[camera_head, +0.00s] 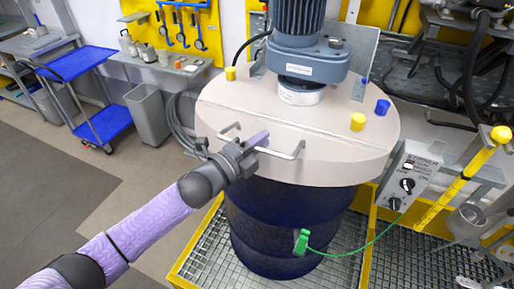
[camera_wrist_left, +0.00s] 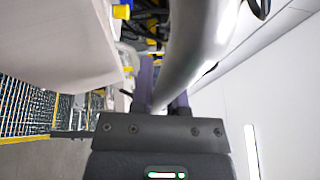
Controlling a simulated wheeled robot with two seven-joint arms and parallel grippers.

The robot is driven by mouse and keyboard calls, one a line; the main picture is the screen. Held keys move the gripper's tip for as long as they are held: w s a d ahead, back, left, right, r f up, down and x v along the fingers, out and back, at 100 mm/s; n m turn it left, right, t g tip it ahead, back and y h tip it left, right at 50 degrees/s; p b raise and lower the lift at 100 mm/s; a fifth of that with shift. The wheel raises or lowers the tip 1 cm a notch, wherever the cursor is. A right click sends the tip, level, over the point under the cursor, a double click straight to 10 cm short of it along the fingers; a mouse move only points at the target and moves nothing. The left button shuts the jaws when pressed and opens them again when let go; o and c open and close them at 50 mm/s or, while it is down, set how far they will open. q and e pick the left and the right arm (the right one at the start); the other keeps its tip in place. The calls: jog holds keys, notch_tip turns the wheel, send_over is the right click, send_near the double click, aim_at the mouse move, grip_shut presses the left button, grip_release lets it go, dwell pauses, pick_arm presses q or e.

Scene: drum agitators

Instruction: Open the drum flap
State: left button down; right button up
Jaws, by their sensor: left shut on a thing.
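The drum (camera_head: 290,220) is dark blue and stands upright under a round beige lid. The lid's front part is the flap (camera_head: 340,160), which lies flat and level with the rear part along a straight seam. A grey bar handle (camera_head: 288,155) sticks out at the flap's front edge. In the left wrist view the grey bar (camera_wrist_left: 195,45) runs between the two purple fingers of my left gripper (camera_wrist_left: 162,92). My right gripper does not show.
A motor (camera_head: 300,65) stands on the rear of the lid, with yellow knobs (camera_head: 358,121) near the seam. A control box (camera_head: 407,175) is at the right. A blue cart (camera_head: 78,63) stands far left.

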aim_at(228, 139)
pick_arm(q)
jog(key=r, duration=0.1)
jog(key=w+r, duration=0.1)
jog(key=r+p, duration=0.1)
jog(key=shift+w+d+r, duration=0.3)
jog(key=shift+w+r, duration=0.05)
jog(key=shift+w+d+r+p, duration=0.2)
jog(key=shift+w+r+p, duration=0.2)
jog(key=shift+w+r, duration=0.35)
jog(key=c, duration=0.9)
grip_release()
jog(key=shift+v, duration=2.7)
jog(key=v, duration=0.4)
jog(key=shift+s+a+b, duration=0.15)
jog(key=shift+s+b, duration=0.15)
jog(key=shift+b, duration=0.1)
